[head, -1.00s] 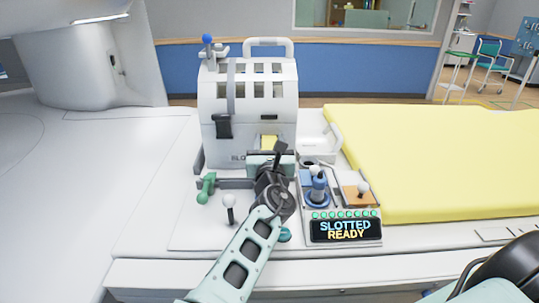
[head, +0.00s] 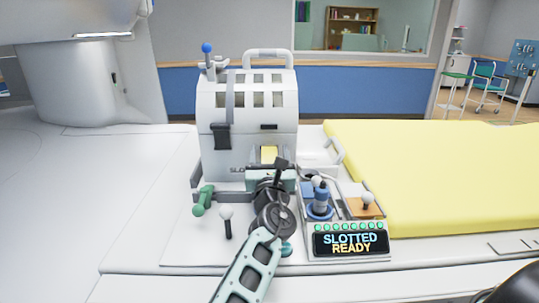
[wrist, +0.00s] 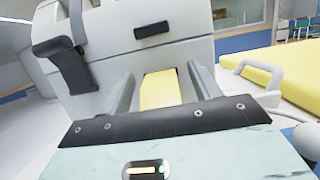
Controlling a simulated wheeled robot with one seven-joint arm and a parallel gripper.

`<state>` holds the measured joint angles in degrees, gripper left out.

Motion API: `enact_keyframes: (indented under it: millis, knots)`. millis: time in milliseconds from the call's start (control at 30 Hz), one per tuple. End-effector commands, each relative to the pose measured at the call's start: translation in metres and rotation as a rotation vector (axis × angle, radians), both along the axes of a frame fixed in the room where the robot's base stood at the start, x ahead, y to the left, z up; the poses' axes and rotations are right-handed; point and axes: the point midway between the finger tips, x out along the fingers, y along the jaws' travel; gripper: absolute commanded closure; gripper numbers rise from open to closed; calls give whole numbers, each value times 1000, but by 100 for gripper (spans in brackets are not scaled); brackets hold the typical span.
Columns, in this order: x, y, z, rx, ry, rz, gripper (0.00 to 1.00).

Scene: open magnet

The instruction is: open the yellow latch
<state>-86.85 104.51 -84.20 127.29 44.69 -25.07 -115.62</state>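The yellow latch (head: 268,154) is a flat yellow piece low on the front of a white and grey casing (head: 248,103). In the wrist view it shows as a yellow strip (wrist: 160,90) between two grey fingers. My gripper (head: 269,160) is in front of the casing. Its mint body and dark front edge fill the bottom of the wrist view. The two fingers (wrist: 162,72) stand apart, one on each side of the yellow strip. I cannot tell whether they touch it. The lower part of the latch is hidden behind my gripper body.
A display (head: 350,242) reads "SLOTTED READY". A black strap buckle (head: 221,135) hangs on the casing. A yellow pad (head: 430,170) lies to the right.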

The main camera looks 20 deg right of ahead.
Motion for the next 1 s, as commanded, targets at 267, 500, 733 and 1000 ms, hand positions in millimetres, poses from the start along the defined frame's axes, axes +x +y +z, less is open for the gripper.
enact_keyframes:
  millis: [267,500,733,1000]
  knots:
    - [0,0,15,3,-2,1,38]
    - [0,-1,61,4,-2,-1,38]
    - [0,0,93,2,-1,0,38]
    - [0,0,100,-1,0,0,38]
